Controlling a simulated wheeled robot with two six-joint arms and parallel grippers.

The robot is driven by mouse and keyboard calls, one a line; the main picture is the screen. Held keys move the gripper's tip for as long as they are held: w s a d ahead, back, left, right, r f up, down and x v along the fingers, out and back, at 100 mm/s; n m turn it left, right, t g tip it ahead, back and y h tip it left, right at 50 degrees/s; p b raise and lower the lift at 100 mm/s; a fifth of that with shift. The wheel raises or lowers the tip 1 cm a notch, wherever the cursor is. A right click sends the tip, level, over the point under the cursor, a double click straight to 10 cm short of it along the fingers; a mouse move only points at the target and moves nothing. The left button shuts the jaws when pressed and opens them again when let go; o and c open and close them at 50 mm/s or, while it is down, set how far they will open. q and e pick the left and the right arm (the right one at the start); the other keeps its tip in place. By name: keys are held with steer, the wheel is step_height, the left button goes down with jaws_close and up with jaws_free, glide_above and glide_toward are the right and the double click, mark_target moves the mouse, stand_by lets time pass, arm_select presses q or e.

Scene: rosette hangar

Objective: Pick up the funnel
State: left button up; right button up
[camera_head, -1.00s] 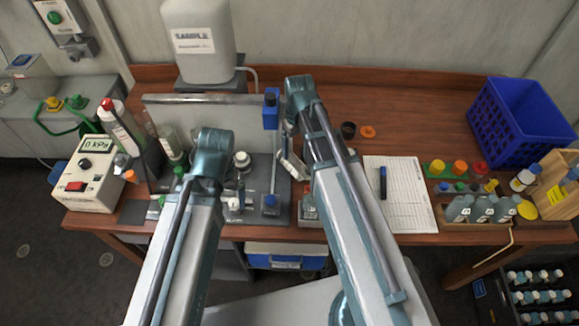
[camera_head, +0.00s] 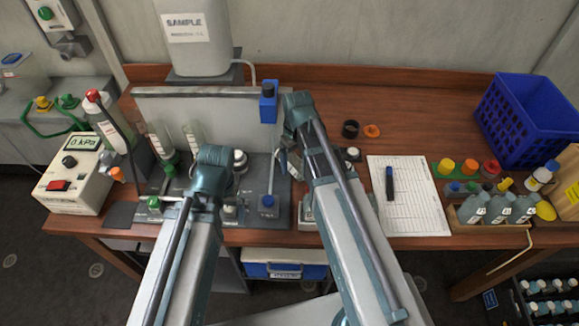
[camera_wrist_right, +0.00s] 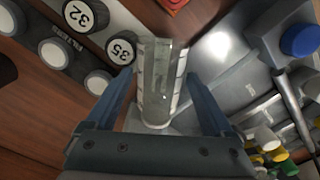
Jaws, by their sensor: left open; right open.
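The funnel (camera_wrist_right: 160,75) is a clear graduated cylinder in the right wrist view. It stands between the two blue-grey fingers of my right gripper (camera_wrist_right: 160,88). The jaws are open, with a visible gap to the funnel on each side. In the head view my right forearm covers most of this gripper and the funnel there. Two similar clear cylinders (camera_head: 165,140) (camera_head: 192,135) stand on the grey rack at left. My left arm reaches over that rack; its gripper is hidden behind the arm.
Numbered cylinders with white ends (camera_wrist_right: 120,48) lie beside the funnel. A blue knob (camera_wrist_right: 299,40) is at right in the wrist view. A pressure box (camera_head: 75,172), clipboard sheet (camera_head: 408,195) and blue crate (camera_head: 527,120) occupy the wooden bench.

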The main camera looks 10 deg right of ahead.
arm_select(q)
steer(key=shift+f, duration=0.5)
arm_select(e)
steer(key=shift+f, duration=0.5)
arm_select(q)
steer(key=shift+r, duration=0.1)
arm_select(e)
steer(key=shift+r, duration=0.1)
steer(key=shift+c, duration=0.2)
steer(key=c, duration=1.2)
steer(key=shift+c, duration=0.3)
arm_select(q)
steer(key=shift+r, duration=0.1)
arm_select(e)
steer(key=shift+r, duration=0.1)
